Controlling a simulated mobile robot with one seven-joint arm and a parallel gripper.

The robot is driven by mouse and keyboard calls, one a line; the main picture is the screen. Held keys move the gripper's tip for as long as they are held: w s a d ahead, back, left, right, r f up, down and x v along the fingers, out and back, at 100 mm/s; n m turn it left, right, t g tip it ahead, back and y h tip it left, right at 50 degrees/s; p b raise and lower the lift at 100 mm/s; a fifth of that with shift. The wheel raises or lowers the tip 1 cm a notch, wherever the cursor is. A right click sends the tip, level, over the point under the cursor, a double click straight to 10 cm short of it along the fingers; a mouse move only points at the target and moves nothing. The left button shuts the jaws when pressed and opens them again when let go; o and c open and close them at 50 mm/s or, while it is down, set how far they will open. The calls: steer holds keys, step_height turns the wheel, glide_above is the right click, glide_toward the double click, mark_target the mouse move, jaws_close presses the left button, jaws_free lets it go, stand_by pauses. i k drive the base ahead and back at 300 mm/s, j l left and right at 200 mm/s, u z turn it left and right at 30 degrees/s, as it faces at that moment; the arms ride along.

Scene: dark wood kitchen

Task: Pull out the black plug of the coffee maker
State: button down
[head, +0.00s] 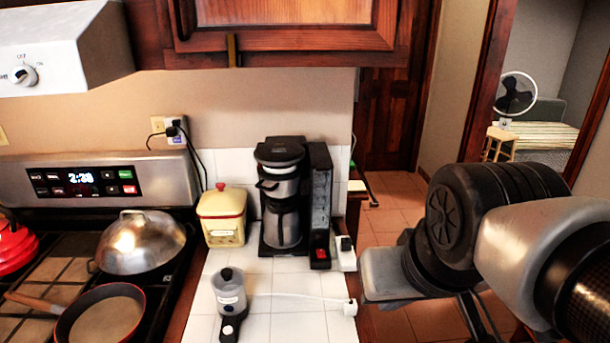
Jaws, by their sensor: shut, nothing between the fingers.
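The black plug (171,131) sits in a white wall outlet (180,139) above the back of the counter. Its black cord (198,163) hangs down behind the yellow canister. The coffee maker (282,190), black and silver with a steel carafe, stands upright on the white tiled counter. The cord's far end is hidden, so I cannot trace it to the coffee maker. My gripper (475,318) is only partly visible below my wrist at the lower right. It is shut and empty, to the right of the counter and far from the plug.
The stove with a domed pan (140,243) is left. Cabinets (290,35) hang above.

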mark_target(346, 245)
steer(key=k+l+u, duration=0.1)
steer(key=l, duration=0.15)
steer(key=k+l, duration=0.1)
steer(key=l+u, duration=0.35)
steer(key=l, duration=0.25)
steer(key=k+l+u, duration=0.15)
steer(key=l+u, duration=0.15)
steer(key=l, duration=0.25)
steer(key=l+u, duration=0.3)
steer(key=l, duration=0.2)
steer(key=l+u, duration=0.3)
steer(key=l, duration=0.25)
steer(key=i+l+u, duration=0.15)
steer(key=l+u, duration=0.15)
steer(key=l, duration=0.2)
steer(key=l+u, duration=0.3)
steer(key=l, duration=0.25)
steer(key=i+l+u, duration=0.5)
steer(key=l, duration=0.2)
steer(key=l+u, duration=0.25)
steer(key=i+l+u, duration=0.1)
steer(key=l+u, duration=0.15)
steer(key=l, duration=0.3)
